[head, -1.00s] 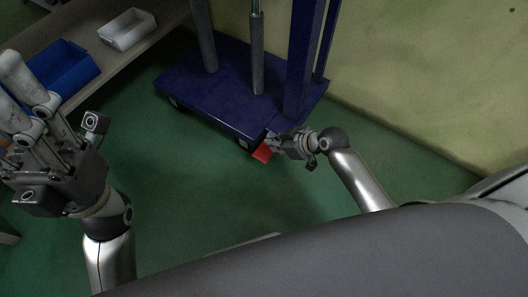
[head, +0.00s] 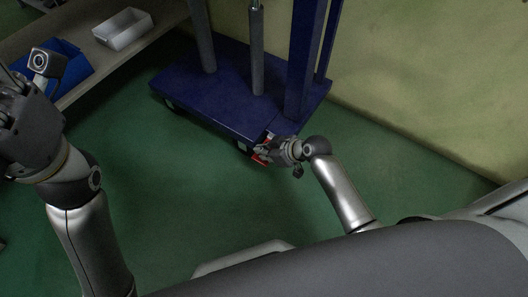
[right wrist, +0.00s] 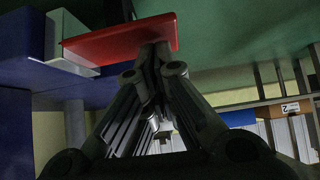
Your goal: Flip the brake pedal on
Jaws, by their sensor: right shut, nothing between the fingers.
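The red brake pedal (head: 261,158) sits at the near lower corner of the blue wheeled base (head: 215,95) in the head view, partly hidden by my right gripper (head: 267,149). In the right wrist view the pedal (right wrist: 115,40) is a flat red plate beside a pale bracket (right wrist: 72,50). My right gripper is shut and empty, and its fingertips (right wrist: 156,52) overlap the plate's lower edge. I cannot tell whether they touch it. My left gripper (head: 10,95) is at the left edge of the head view, partly cut off and away from the pedal.
A shelf (head: 85,70) at upper left holds a white bin (head: 123,29) and a blue bin (head: 70,72). Upright posts (head: 303,60) rise from the blue base. A yellowish wall (head: 430,80) stands to the right. Green floor (head: 180,190) is clear in front.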

